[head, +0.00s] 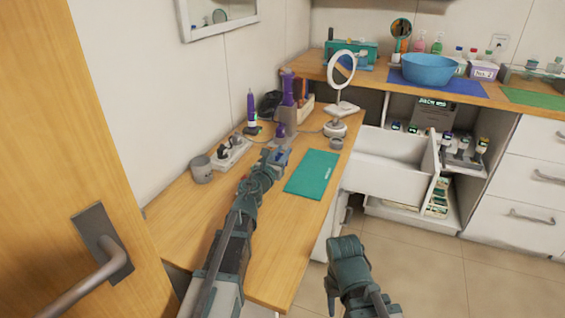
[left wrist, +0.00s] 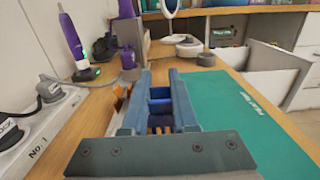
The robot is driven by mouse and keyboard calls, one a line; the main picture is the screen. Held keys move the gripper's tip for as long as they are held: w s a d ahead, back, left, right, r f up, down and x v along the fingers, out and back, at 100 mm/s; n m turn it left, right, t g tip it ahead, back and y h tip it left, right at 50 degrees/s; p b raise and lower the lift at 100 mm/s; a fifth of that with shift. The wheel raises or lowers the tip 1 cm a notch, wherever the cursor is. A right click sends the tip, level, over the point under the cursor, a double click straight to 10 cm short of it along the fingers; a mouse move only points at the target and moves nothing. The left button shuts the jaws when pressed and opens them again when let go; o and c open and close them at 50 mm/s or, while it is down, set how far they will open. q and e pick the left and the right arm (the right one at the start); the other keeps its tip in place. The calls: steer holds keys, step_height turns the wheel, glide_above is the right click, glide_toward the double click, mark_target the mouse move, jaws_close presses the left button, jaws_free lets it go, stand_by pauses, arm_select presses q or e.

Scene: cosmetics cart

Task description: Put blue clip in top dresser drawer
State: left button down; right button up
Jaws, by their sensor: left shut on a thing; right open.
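The blue clip (left wrist: 160,94) is between the fingers of my left gripper (left wrist: 161,84) in the left wrist view, partly hidden by them. In the head view my left gripper (head: 276,157) is over the wooden desk, just left of the green mat, shut on the clip.
The green mat (head: 312,174) lies on the desk between my left gripper and the drawer. A wooden door (head: 70,130) fills the left.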

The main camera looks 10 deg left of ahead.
arm_select(q)
steer(key=shift+f+b, duration=1.2)
steer(key=shift+f, duration=0.35)
steer(key=shift+f, duration=0.2)
steer(key=c, duration=0.7)
jaws_free()
steer(key=shift+r, duration=0.1)
steer(key=shift+r, duration=0.15)
steer(key=shift+s, duration=0.2)
steer(key=s, duration=0.3)
steer(key=s+a, duration=0.1)
steer(key=s, duration=0.3)
steer(key=s+a, duration=0.1)
steer(key=s, duration=0.3)
steer(key=shift+s+a, duration=0.15)
steer(key=shift+s, duration=0.05)
